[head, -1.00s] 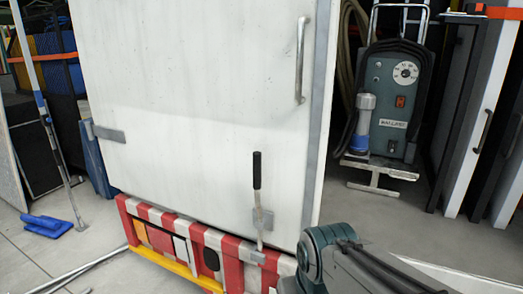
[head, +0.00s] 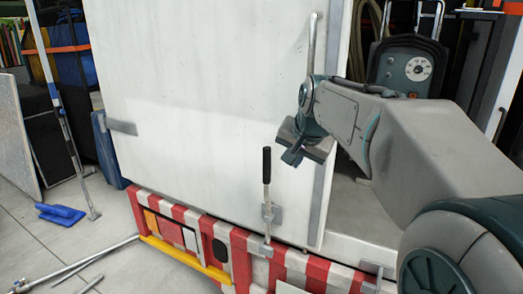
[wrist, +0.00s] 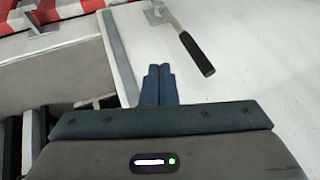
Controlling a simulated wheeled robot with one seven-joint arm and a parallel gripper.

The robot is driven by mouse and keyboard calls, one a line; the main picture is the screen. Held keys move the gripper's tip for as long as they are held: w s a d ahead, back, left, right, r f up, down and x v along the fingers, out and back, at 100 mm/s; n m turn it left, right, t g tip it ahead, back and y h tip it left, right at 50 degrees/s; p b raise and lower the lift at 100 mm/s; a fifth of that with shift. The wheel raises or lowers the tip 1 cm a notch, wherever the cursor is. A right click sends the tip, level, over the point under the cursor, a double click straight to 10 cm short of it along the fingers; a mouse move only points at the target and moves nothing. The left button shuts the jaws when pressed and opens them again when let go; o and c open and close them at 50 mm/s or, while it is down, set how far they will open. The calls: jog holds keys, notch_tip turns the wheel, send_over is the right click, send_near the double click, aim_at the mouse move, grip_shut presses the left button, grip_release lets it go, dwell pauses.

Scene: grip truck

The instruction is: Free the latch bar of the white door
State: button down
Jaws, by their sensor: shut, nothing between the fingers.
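The white door (head: 215,110) stands closed above a red and white striped bumper. Its latch bar (head: 267,190) is upright near the lower right of the door, with a black grip on top and its grey lower end at the bumper. In the wrist view the latch bar (wrist: 190,45) lies at the upper right, its black grip toward the middle. My gripper (head: 293,155) is up and to the right of the black grip, in front of the door and apart from the bar. In the wrist view my gripper's fingers (wrist: 158,85) are together and empty.
A vertical grab handle (head: 312,45) is on the door's upper right. The striped bumper (head: 200,232) runs below the door. Poles (head: 75,270) and a blue object (head: 60,213) lie on the floor at left.

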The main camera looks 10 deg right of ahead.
jog(key=shift+m+t, duration=0.4)
jog(key=shift+m, duration=0.3)
jog(key=w+r, duration=0.1)
jog(key=w, duration=0.1)
jog(key=w+d+r, duration=0.1)
jog(key=w+r, duration=0.1)
jog(key=shift+w+r, duration=0.15)
jog(key=shift+r, duration=0.15)
jog(key=shift+f, duration=0.1)
jog(key=w+a+f+p, duration=0.2)
jog(key=w+a+f, duration=0.1)
jog(key=w+f, duration=0.5)
jog(key=shift+w+a+p, duration=0.15)
jog(key=shift+w+p, duration=0.25)
jog(key=shift+w, duration=0.05)
jog(key=shift+r, duration=0.1)
